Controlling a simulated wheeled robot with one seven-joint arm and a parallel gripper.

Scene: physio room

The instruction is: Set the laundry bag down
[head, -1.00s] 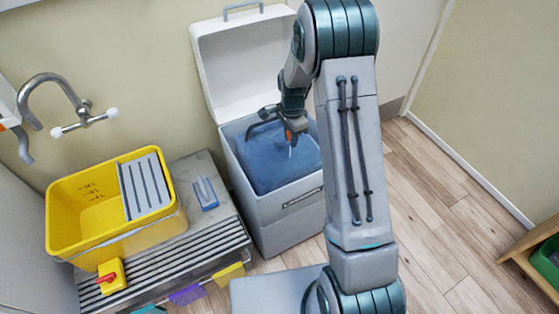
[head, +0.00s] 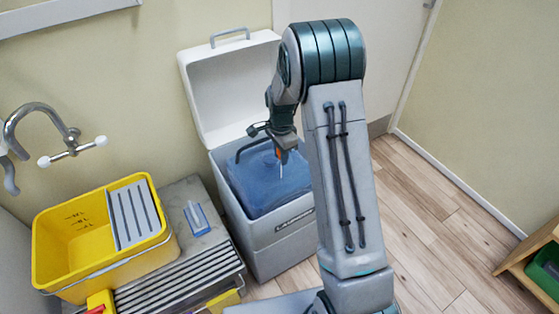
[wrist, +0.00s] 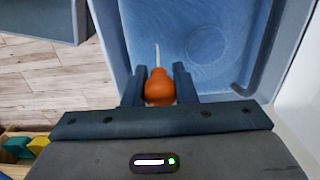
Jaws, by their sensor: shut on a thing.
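My gripper (wrist: 159,84) is shut on an orange, rounded, bulb-like thing (wrist: 159,87) with a thin white tip pointing away from the wrist. It also shows in the head view as a small orange spot (head: 281,155) below my gripper. I hold it over an open grey bin (head: 283,232) with a white lid (head: 232,92) tipped back. The bin's inside is blue (head: 262,188) and looks like water or a clear blue filling; I cannot tell which. A dark bar (wrist: 262,50) runs along one inner side. No laundry bag can be made out.
A yellow bucket (head: 75,245) with a grey wringer stands left of the bin on a grey ribbed bench, by a small blue-and-white thing (head: 197,217). A tap (head: 40,125) is on the wall. Wooden floor (head: 430,220) lies clear right; a wooden shelf (head: 520,262) edges in.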

